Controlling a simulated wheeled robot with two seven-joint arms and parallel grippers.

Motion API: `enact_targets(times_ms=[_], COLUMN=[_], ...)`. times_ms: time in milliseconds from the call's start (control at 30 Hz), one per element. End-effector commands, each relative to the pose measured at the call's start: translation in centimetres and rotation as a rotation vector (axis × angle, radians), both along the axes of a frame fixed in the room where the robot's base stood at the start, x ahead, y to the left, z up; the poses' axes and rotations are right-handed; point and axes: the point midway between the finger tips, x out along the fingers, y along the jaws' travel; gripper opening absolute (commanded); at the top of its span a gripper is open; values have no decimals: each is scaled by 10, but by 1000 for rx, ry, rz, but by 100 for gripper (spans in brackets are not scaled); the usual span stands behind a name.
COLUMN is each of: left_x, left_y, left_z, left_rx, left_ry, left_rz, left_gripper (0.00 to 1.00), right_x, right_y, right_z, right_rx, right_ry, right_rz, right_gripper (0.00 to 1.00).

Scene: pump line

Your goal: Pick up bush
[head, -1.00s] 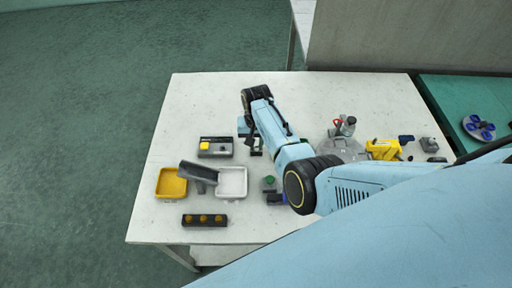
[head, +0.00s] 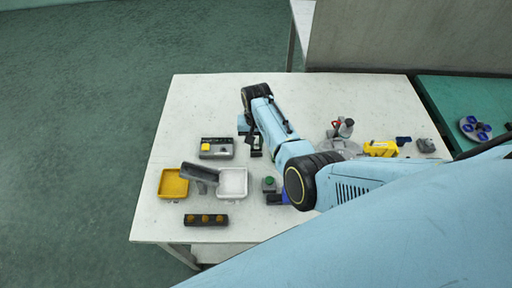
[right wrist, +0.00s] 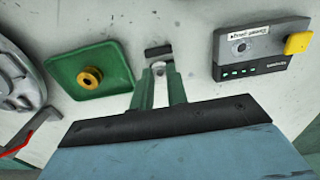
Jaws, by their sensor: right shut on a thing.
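My right gripper (head: 256,151) is low over the middle of the table, its arm reaching in from the right. In the right wrist view its two fingers (right wrist: 159,75) are shut on a small pale round piece, the bush (right wrist: 158,67). Most of the bush is hidden between the fingertips. I cannot tell whether it is clear of the table. A small black block (right wrist: 158,51) lies just beyond the fingertips. My left gripper is not in view.
A green plate with a brass ring (right wrist: 90,78) lies left of the fingers. A grey box with a yellow button (head: 216,148) is to the right in the wrist view. A yellow tray (head: 173,183) and white tray (head: 232,183) stand at front left.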

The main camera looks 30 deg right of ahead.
Motion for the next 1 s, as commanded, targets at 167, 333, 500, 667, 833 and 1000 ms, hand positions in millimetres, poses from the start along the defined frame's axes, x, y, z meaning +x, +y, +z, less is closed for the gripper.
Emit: enact_targets(times_ms=[167, 333, 500, 667, 833, 1000], left_x=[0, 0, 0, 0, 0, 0], left_y=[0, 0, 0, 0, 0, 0], left_z=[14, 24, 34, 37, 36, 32], left_rx=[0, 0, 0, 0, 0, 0], left_ry=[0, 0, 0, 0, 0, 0], left_rz=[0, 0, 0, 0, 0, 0], left_gripper=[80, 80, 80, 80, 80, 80], right_x=[0, 0, 0, 0, 0, 11], right_y=[0, 0, 0, 0, 0, -5], right_z=[13, 21, 30, 33, 32, 41], right_rx=[0, 0, 0, 0, 0, -3], right_ry=[0, 0, -1, -1, -1, -5], right_rz=[0, 0, 0, 0, 0, -8], right_gripper=[0, 0, 0, 0, 0, 0])
